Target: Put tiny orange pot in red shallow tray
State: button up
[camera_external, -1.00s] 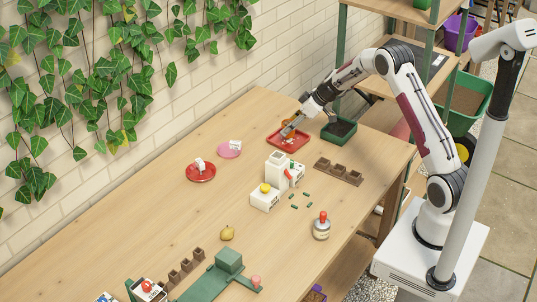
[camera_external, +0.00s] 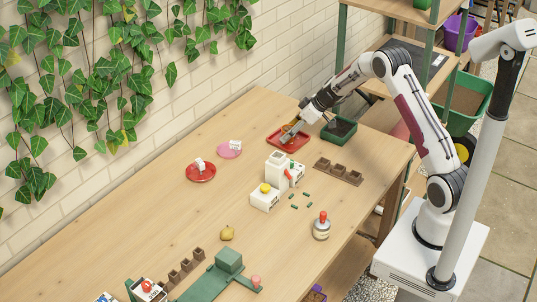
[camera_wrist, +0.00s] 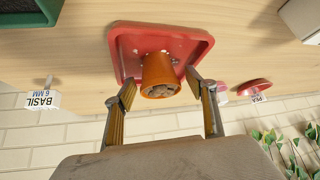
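The tiny orange pot (camera_wrist: 160,72) shows in the wrist view between my fingertips, with greyish gravel in its mouth. The red shallow tray (camera_wrist: 123,48) lies around and behind it, with small pale bits on its floor. In the wrist view my gripper (camera_wrist: 160,85) has a finger on each side of the pot, with a small gap visible at each side. Whether the pot's base touches the tray is hidden.
A dark green tray (camera_external: 339,138) stands right beside the red tray. A pink saucer (camera_external: 229,151) and a red saucer (camera_external: 201,174) with white labels lie to the left. White containers (camera_external: 276,166) and a brown seedling strip (camera_external: 339,172) stand nearer the front.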

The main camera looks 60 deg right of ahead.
jog(key=shift+r, duration=0.15)
jog(key=shift+v, duration=1.1)
jog(key=v, duration=0.9)
jog(key=shift+s+r, duration=0.2)
jog(key=shift+r, duration=0.1)
jog(key=shift+d, duration=0.1)
